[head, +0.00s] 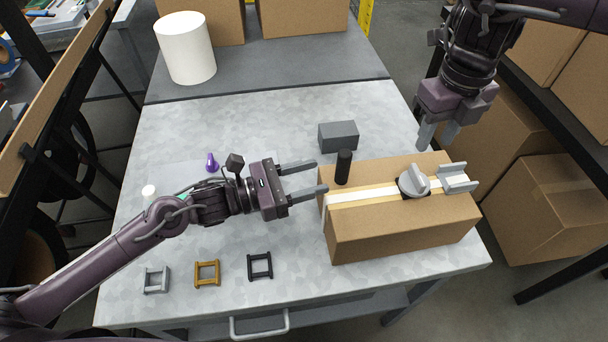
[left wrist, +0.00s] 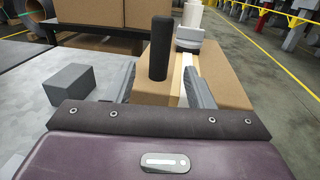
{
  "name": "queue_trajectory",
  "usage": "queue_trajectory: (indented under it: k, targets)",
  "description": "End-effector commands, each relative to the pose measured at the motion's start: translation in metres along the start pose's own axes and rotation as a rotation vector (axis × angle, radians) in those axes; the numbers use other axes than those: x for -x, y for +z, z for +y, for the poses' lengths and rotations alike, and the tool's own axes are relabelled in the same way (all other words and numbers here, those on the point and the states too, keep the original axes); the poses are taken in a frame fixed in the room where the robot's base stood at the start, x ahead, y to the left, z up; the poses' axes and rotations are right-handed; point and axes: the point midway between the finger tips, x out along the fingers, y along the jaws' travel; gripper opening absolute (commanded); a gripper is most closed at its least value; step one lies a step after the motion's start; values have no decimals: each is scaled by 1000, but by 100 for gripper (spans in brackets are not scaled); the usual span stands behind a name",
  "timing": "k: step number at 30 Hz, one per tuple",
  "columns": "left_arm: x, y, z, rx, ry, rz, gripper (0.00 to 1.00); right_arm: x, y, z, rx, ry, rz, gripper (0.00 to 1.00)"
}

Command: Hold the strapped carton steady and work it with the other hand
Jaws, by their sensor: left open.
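The brown carton (head: 390,235) stands on the grey metal table, with a white and yellow strap (head: 362,195) along its top. A light grey knob (head: 413,181) and a grey bracket (head: 458,178) sit on the strap line. A black upright cylinder (head: 343,167) rises at the carton's left end. My left gripper (head: 321,176) is open at that end, its fingers pointing at the carton. In the left wrist view the carton (left wrist: 228,82) and black cylinder (left wrist: 161,48) show beyond the fingers; contact cannot be told. My right gripper (head: 438,138) is open and empty above the carton's far right side.
A dark grey block (head: 338,135) lies behind the carton. A silver frame (head: 157,280), an orange frame (head: 207,273) and a black frame (head: 260,266) lie along the front. A white cylinder (head: 186,48) and cartons stand at the back. A shelf with boxes (head: 550,205) is at right.

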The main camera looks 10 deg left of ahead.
Motion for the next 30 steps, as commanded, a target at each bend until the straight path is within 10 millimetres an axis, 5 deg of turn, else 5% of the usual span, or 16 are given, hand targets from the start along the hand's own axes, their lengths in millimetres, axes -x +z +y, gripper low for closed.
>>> queue_trajectory:
  k: [12, 25, 30]
  targets:
    - [-60, 2, 1, 0, 1, -5, 48, 0, 0, 0, 0, 0, 0, 36]
    - [-71, 1, 0, -1, 1, -3, 48, 0, 0, 0, 0, 0, 0, 36]
    - [-71, 1, 0, -1, 1, -3, 28, 0, 0, 0, 0, 0, 0, 36]
